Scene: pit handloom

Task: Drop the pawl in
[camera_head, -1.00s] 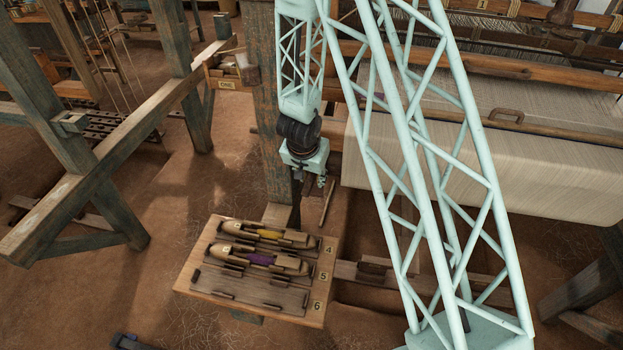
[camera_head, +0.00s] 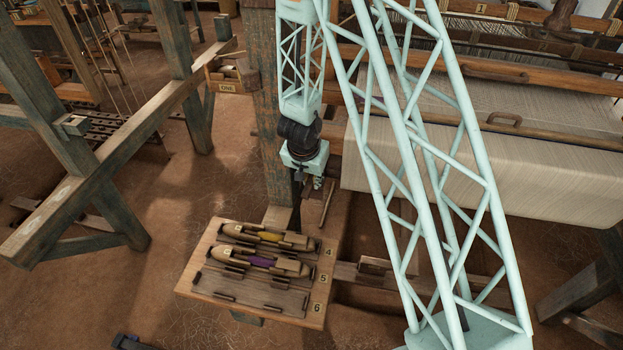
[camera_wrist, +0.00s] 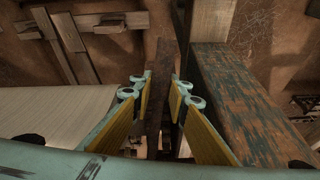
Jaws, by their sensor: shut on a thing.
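My gripper (camera_wrist: 163,92) points downward in the wrist view, its two yellow-padded fingers shut on a dark brown, rusty-looking bar, the pawl (camera_wrist: 158,95). The bar runs between the fingers and past their tips. In the head view my gripper (camera_head: 304,178) hangs beside the worn upright post, above and behind the numbered tray. The bar is small and dark there, and its lower end is hard to make out. I cannot tell whether it touches anything below. The ratchet or seat for it is not clearly visible.
The tray (camera_head: 196,285) marked 4, 5, 6 holds two wooden shuttles in its upper slots, with yellow and purple yarn. The post (camera_head: 272,110) stands close by my gripper. A loom with pale cloth (camera_head: 500,150) fills the right.

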